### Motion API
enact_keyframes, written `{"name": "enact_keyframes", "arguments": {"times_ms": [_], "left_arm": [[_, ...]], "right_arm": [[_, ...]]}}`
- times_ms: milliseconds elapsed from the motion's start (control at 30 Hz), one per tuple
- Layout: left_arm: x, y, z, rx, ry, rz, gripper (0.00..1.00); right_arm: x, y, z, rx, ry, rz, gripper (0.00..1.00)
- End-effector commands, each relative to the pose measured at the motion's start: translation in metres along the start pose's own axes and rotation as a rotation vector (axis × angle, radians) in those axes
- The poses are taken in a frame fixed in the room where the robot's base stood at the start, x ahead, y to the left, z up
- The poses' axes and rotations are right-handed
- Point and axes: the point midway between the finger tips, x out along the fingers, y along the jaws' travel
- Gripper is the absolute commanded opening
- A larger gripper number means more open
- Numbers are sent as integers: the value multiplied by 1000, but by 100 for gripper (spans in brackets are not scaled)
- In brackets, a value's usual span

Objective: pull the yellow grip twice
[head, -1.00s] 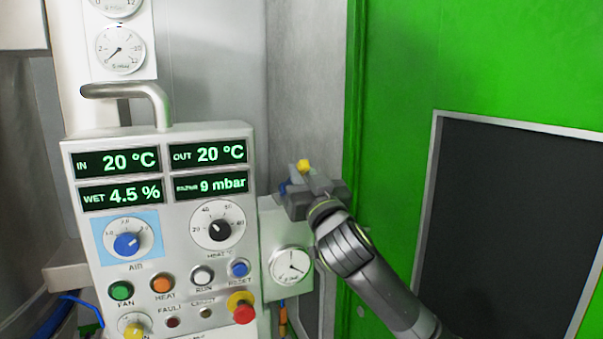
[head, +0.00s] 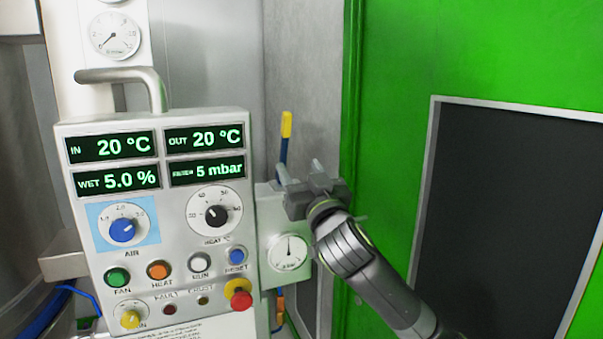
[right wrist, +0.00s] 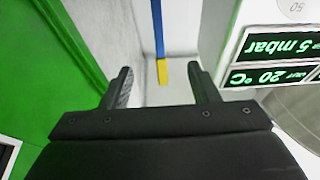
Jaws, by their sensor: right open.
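The yellow grip (head: 286,124) is the top end of a blue lever (head: 282,158) that stands nearly upright beside the control panel. My right gripper (head: 300,172) is open, below and slightly right of the grip in the head view, and looks empty. In the right wrist view the yellow grip (right wrist: 163,72) and the blue lever (right wrist: 158,28) appear in line with the gap between my open fingers (right wrist: 160,72); the grip looks beyond the fingertips. The lever's lower part is hidden in the head view. My left gripper is not in view.
The control panel (head: 160,287) with displays, knobs and buttons stands left of my gripper, close by. A box with a small round gauge (head: 289,252) is below the lever. A green wall (head: 390,110) with a dark panel (head: 500,220) is on the right.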

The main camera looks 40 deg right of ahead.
Motion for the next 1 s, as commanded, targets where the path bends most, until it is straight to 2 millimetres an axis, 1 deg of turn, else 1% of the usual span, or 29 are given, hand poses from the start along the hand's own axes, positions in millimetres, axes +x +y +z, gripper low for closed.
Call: {"name": "enact_keyframes", "arguments": {"times_ms": [567,667,1000], "left_arm": [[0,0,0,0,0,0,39],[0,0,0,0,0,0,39],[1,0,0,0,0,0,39]], "right_arm": [[-1,0,0,-1,1,0,55],[-8,0,0,-2,1,0,55],[-50,0,0,-3,1,-1,55]]}}
